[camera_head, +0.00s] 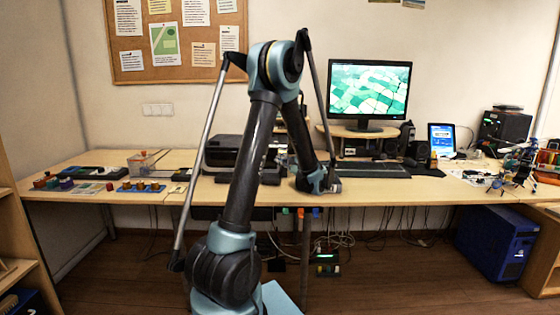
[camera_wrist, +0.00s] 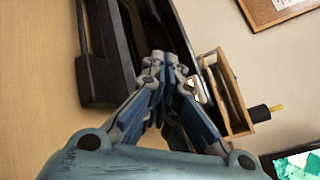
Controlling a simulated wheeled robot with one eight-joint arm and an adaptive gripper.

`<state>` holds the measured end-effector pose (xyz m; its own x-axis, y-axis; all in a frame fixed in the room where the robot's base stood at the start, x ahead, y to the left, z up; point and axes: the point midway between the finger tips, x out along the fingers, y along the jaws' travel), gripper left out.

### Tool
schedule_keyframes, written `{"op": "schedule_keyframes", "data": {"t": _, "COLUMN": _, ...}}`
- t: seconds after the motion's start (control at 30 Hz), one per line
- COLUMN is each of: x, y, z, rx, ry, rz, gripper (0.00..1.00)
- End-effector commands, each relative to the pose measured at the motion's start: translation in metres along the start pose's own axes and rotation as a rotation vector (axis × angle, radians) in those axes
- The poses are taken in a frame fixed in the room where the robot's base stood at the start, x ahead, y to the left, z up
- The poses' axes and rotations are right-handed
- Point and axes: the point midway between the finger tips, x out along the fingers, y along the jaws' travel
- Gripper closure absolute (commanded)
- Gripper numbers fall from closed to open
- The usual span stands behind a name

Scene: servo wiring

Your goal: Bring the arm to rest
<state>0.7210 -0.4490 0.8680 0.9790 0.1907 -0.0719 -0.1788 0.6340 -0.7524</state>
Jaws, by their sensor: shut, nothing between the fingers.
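My gripper (camera_wrist: 165,62) is shut, with its fingertips together and nothing between them, in the wrist view. In the head view my arm rises from the floor in front of the desk, bends at the top and comes down toward the desk. The gripper end (camera_head: 318,181) is low near the desk's front edge, and its fingers are hard to make out there. In the wrist view the fingertips appear in front of a dark printer-like device (camera_wrist: 110,45). I cannot tell whether they touch it.
The desk (camera_head: 400,193) holds the black printer (camera_head: 222,152) behind my arm, a monitor (camera_head: 369,92), a keyboard (camera_head: 362,168) and a tablet (camera_head: 441,138). Small coloured parts (camera_head: 140,187) lie at the left. A wooden rack (camera_wrist: 229,95) is right of the fingers. A blue computer case (camera_head: 510,242) stands below.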

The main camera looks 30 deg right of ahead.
Motion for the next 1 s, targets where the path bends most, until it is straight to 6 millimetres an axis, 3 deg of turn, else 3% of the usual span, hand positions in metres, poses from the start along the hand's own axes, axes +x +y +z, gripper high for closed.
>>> {"op": "schedule_keyframes", "data": {"t": 0.67, "x": -0.002, "y": 0.005, "z": 0.007, "rx": -0.005, "ry": 0.0, "rz": 0.009, "gripper": 1.0}}
{"op": "schedule_keyframes", "data": {"t": 0.77, "x": 0.007, "y": 0.013, "z": 0.021, "rx": -0.029, "ry": -0.001, "rz": 0.045, "gripper": 1.0}}
{"op": "schedule_keyframes", "data": {"t": 1.0, "x": 0.043, "y": 0.06, "z": 0.09, "rx": -0.161, "ry": -0.007, "rz": 0.233, "gripper": 1.0}}
